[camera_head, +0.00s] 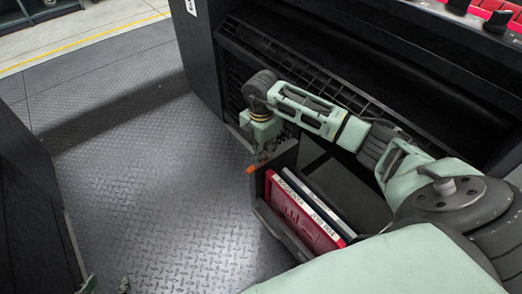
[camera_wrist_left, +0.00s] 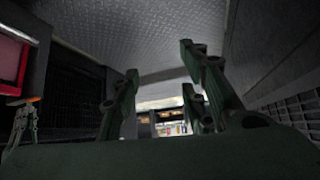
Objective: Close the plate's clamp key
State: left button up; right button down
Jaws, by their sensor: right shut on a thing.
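A red plate (camera_head: 303,216) with a white lettered edge stands in a dark rack, beside a darker plate (camera_head: 322,204). In the left wrist view, the right gripper (camera_wrist_left: 30,108) shows at the left, touching the orange tip (camera_wrist_left: 35,99). My left gripper (camera_wrist_left: 160,78) is open and empty; its fingertips (camera_head: 107,284) peek in at the head view's bottom left.
A large black machine (camera_head: 330,60) with a grille stands behind the rack, close to my right arm. A dark cabinet (camera_head: 35,190) stands at the left. The diamond-plate floor (camera_head: 165,185) between them is clear.

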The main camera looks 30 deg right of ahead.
jog(key=n+p, duration=0.1)
jog(key=n, duration=0.4)
jog(key=shift+r+p, duration=0.1)
jog(key=shift+p, duration=0.3)
jog(key=n+p, duration=0.1)
jog(key=n, duration=0.4)
jog(key=shift+n, duration=0.3)
pick_arm(q)
jog(key=s+a+f+g, duration=0.1)
jog(key=s+g, duration=0.1)
jog(key=s, duration=0.2)
jog(key=s+a+f+g+y, duration=0.1)
jog(key=s+a+g, duration=0.1)
jog(key=s, duration=0.3)
jog(key=shift+s+g, duration=0.25)
jog(key=shift+g, duration=0.15)
pick_arm(e)
jog(key=n, duration=0.6)
jog(key=shift+n, duration=0.3)
jog(key=c, duration=1.7)
grip_release()
notch_tip(320, 180, up, 12)
jog(key=shift+f, duration=0.1)
